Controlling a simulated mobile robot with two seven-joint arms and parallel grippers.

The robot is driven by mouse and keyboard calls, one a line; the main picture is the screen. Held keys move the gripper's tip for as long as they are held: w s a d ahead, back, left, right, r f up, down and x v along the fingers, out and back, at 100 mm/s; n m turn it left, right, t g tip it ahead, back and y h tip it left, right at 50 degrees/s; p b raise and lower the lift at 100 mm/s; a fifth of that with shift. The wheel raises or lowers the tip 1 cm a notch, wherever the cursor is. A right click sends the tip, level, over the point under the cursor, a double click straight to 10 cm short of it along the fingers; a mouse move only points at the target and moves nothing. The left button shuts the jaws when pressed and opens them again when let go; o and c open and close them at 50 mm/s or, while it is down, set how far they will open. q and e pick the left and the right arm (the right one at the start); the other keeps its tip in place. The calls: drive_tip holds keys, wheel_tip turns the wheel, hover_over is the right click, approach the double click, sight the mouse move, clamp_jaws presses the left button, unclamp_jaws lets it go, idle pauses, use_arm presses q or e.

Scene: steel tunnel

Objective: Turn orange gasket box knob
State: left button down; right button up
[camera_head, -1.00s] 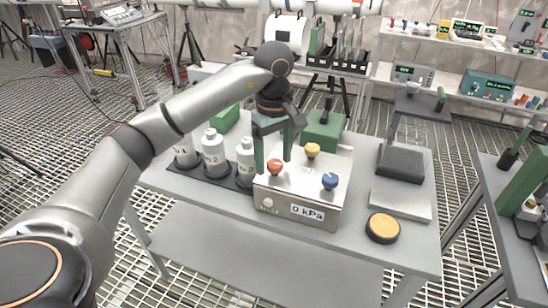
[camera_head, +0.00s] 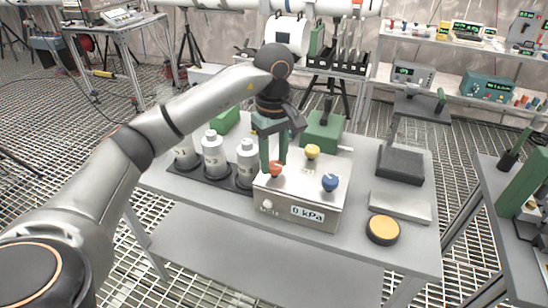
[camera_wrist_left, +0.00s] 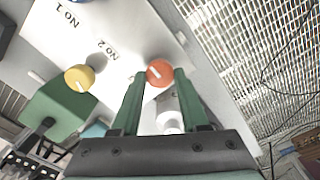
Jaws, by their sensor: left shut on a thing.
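The gasket box (camera_head: 325,192) is a pale metal box on the grey table, with a display reading 0 kPa on its front. Its orange knob (camera_head: 276,169) is at the left of the top. A yellow knob (camera_head: 312,151) is behind it and a blue knob (camera_head: 330,182) is to the right. My left gripper (camera_head: 273,168) points down with its green fingers shut on the orange knob. In the left wrist view the orange knob (camera_wrist_left: 160,73) lies between the two fingertips, its white pointer line visible. My right gripper is not in view.
Several white bottles (camera_head: 214,157) stand in a black tray close to the box's left. A green box (camera_head: 322,131) is behind it. A yellow-topped round button (camera_head: 383,229) and a flat grey plate (camera_head: 400,205) lie to the right. The table's front left is bare.

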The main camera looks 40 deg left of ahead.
use_arm(q)
drive_tip(key=shift+n, duration=0.3)
